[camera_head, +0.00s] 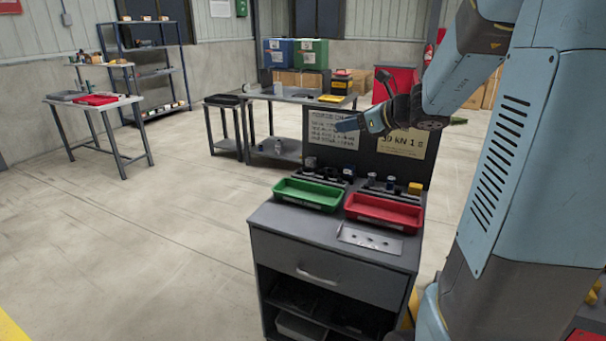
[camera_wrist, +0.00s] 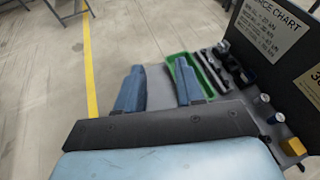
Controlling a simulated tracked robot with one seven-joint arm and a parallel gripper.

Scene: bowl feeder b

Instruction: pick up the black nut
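My gripper (camera_head: 349,123) is raised above the back of a grey drawer cabinet (camera_head: 318,250), in front of an upright dark panel. In the wrist view my gripper (camera_wrist: 157,75) has its two blue fingers spread apart with nothing between them. Several small dark and grey parts stand in a row at the back of the cabinet top, including a dark part (camera_head: 348,173) behind the trays. They are too small for me to tell which one is the black nut.
A green tray (camera_head: 309,203) and a red tray (camera_head: 384,223) lie on the cabinet top. A perforated metal plate (camera_head: 370,240) lies in front of the red tray. A yellow block (camera_head: 415,188) stands at the back right. The dark panel (camera_head: 376,163) rises behind. Open floor is at left.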

